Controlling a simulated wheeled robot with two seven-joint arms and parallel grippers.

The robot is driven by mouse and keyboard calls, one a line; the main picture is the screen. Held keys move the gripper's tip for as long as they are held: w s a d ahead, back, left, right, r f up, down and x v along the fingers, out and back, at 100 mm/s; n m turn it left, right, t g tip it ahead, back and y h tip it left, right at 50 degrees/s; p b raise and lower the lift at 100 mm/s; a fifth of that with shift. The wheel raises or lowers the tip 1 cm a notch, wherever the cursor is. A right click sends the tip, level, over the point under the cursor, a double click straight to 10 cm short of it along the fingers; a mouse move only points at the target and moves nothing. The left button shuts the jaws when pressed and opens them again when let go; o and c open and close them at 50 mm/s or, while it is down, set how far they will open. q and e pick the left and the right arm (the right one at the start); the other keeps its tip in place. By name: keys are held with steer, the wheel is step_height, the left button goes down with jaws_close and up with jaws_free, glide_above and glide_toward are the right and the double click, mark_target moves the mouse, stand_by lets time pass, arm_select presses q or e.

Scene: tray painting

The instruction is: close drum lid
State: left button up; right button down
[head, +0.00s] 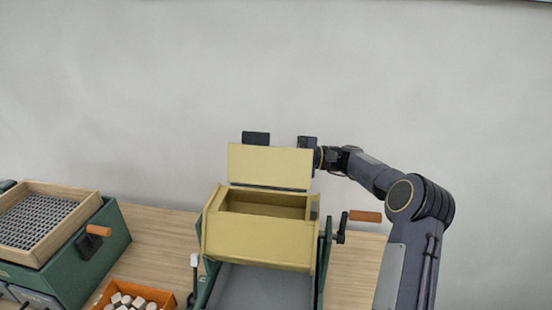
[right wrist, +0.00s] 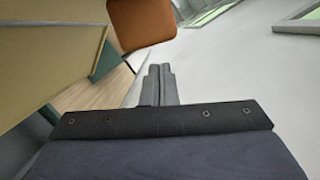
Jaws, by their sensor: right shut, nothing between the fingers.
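The yellow drum (head: 255,243) sits on a green frame, and its opening faces up, showing a hollow inside. Its yellow lid (head: 270,166) stands upright at the back edge, open. My right gripper (head: 308,148) is at the upper right edge of the lid, partly behind it; whether it touches the lid cannot be told. In the right wrist view its fingers (right wrist: 161,84) are together with nothing between them. A yellow surface of the drum or lid (right wrist: 50,60) fills the left of that view. My left gripper is not seen.
A crank with an orange handle (head: 365,216) sticks out right of the drum; an orange-brown block shape (right wrist: 141,22) is close in the right wrist view. A green box with a mesh tray (head: 104,208) and an orange bin of pale pieces (head: 170,298) stand left. A wall is behind.

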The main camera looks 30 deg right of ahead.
mark_target(271, 158)
steer(key=shift+s+a+r, duration=0.45)
steer(key=shift+s+a, duration=0.1)
steer(key=shift+s, duration=0.1)
steer(key=shift+s+a+r+n+b, duration=0.1)
steer(key=shift+r+n+b, duration=0.1)
steer(key=shift+n+b, duration=0.35)
